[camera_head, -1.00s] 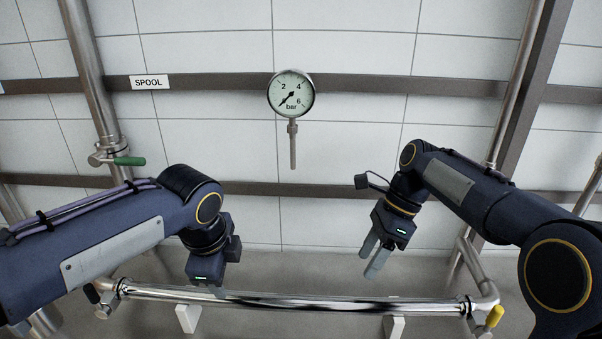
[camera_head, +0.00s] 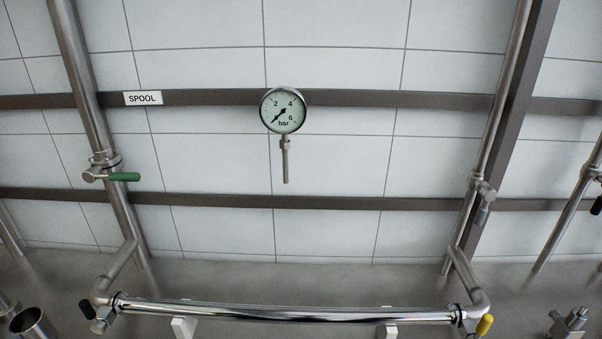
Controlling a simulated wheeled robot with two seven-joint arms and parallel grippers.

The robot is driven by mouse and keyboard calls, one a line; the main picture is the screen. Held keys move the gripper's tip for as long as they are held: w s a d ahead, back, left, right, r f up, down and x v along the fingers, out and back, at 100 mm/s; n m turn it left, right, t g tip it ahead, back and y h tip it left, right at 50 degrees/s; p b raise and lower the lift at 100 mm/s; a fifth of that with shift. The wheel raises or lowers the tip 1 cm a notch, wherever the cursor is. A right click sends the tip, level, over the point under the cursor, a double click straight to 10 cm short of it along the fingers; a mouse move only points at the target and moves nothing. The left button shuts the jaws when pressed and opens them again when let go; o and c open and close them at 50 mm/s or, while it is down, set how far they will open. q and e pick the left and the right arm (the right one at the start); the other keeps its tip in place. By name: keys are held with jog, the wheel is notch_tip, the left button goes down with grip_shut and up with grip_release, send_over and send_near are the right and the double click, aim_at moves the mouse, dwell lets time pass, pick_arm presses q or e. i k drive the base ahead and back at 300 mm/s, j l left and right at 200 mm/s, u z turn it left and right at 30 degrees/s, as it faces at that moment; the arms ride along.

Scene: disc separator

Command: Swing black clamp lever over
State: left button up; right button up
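A short black lever (camera_head: 87,310) sits at the left end of the polished horizontal spool pipe (camera_head: 290,313), on the clamp fitting (camera_head: 104,313) by the elbow. A yellow lever (camera_head: 484,325) sits on the fitting at the right end of that pipe.
A green-handled valve (camera_head: 124,177) is on the left upright pipe. A pressure gauge (camera_head: 283,110) is on the wall. White supports (camera_head: 184,327) hold the spool pipe. An open metal cup-like fitting (camera_head: 31,326) is at lower left, a metal fitting (camera_head: 570,322) at lower right.

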aim_at(98, 326)
jog(key=u, duration=0.5)
jog(key=k+j+u, duration=0.1)
jog(key=u, duration=0.35)
jog(key=k+u, duration=0.1)
jog(key=u, duration=0.4)
jog(key=i+j+u, duration=0.2)
jog(key=i+j, duration=0.25)
jog(key=j, duration=0.1)
